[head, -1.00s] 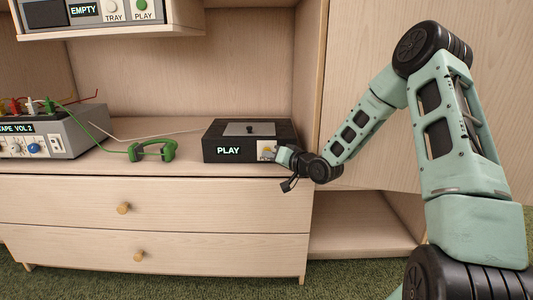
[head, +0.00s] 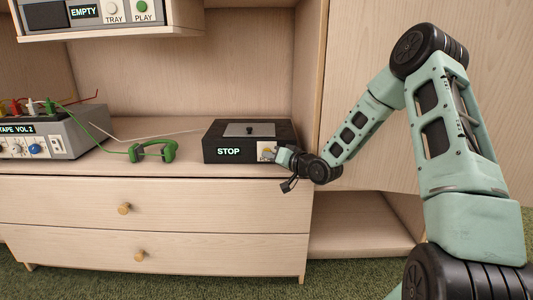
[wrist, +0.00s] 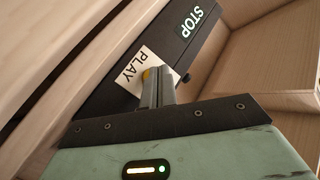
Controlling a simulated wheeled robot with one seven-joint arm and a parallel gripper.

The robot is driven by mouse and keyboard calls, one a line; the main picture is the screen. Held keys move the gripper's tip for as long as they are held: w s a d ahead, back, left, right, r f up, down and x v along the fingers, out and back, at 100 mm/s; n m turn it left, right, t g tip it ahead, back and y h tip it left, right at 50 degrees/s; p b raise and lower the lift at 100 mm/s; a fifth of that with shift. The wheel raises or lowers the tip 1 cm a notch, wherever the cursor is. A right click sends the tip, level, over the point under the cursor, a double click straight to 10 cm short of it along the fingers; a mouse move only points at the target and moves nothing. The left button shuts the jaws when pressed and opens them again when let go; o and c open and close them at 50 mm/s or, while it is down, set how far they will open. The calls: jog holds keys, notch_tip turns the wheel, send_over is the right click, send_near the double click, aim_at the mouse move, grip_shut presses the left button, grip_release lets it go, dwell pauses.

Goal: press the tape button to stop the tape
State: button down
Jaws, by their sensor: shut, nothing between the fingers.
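The tape deck (head: 222,140) is a black box on the wooden cabinet top, and its front display (head: 229,152) reads STOP. The display also shows in the wrist view (wrist: 195,20). The tape button (wrist: 146,74) is yellow, on a white plate (wrist: 132,70) marked PLAY. My gripper (head: 280,156) is shut and empty at the right end of the deck's front. In the wrist view its fingertips (wrist: 152,80) are at the button and partly cover it. I cannot tell whether they still touch it.
Green headphones (head: 153,151) lie left of the deck. A grey unit (head: 70,132) with coloured plugs and a TAPE VOL 2 display stands at the far left. A shelf (head: 110,33) with another device hangs above. A cabinet side wall (head: 310,75) rises close right of the deck.

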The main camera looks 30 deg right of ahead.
jog(key=shift+s+a, duration=0.1)
jog(key=shift+s, duration=0.1)
jog(key=shift+s+a, duration=0.55)
jog(key=shift+s, duration=0.25)
jog(key=shift+s+a, duration=0.55)
jog(key=shift+s, duration=0.25)
jog(key=shift+s+a, duration=0.55)
jog(key=shift+s, duration=0.25)
jog(key=s+a+f+n+g, duration=0.1)
jog(key=s+a+n+g, duration=0.35)
jog(key=a, duration=0.65)
jog(key=s+a+n+g, duration=0.3)
jog(key=s+a+g, duration=0.25)
jog(key=a, duration=0.55)
jog(key=s+a+r+n+g+h, duration=0.1)
jog(key=s+a+r+n+g, duration=0.15)
jog(key=s, duration=1.05)
jog(key=s+a+r+n+g+h, duration=0.2)
jog(key=s+a+n+g, duration=0.15)
jog(key=s, duration=1.05)
notch_tip(320, 180, up, 37)
jog(key=p, duration=3.8)
jog(key=shift+w+r+m, duration=0.15)
jog(key=shift+w+m, duration=0.2)
jog(key=shift+w, duration=0.1)
